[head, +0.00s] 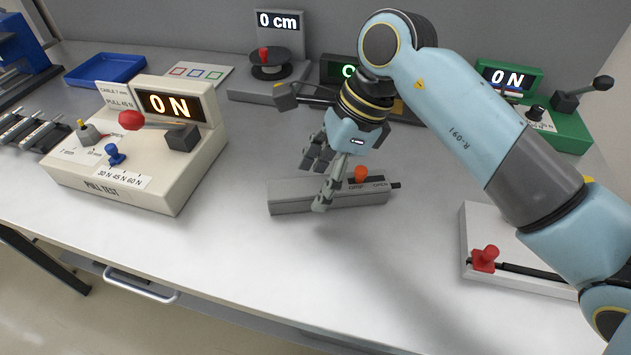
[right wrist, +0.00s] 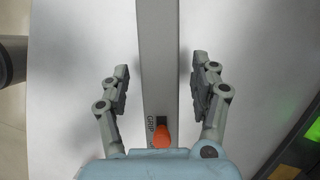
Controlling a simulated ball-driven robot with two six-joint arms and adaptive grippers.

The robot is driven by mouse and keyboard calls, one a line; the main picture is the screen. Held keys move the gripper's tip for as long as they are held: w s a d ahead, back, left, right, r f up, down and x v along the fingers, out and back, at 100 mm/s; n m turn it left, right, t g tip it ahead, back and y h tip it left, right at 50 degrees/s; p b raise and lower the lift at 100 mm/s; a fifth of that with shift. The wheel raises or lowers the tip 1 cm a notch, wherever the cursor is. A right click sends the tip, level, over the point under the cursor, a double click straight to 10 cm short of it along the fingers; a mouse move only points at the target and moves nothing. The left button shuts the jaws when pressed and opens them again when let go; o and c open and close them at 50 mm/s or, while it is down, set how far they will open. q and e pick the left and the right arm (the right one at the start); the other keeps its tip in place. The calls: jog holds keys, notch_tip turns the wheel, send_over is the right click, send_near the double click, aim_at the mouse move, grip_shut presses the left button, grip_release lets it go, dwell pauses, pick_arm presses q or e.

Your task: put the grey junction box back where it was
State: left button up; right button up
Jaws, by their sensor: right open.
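A long grey box (head: 295,198) lies on the bench in the middle of the head view. It has an orange knob and GRIP and OPEN lettering on its right part; I cannot tell for certain that it is the junction box. My right gripper (head: 318,183) is open over it, one finger on the near side and one on the far side. In the right wrist view the box (right wrist: 158,50) runs between the spread fingers of the gripper (right wrist: 161,85), with a gap on each side. My left gripper is not in view.
A PULL TEST unit (head: 75,177) stands to the left, with a blue tray (head: 106,84) behind it. A 0 cm unit (head: 262,88) and a green 0 N unit (head: 565,131) stand at the back. A white plate with a red knob (head: 485,258) lies at right.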

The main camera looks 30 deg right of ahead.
aim_at(345, 182)
jog(key=v, duration=1)
jog(key=shift+r, duration=0.2)
jog(key=shift+s, duration=0.1)
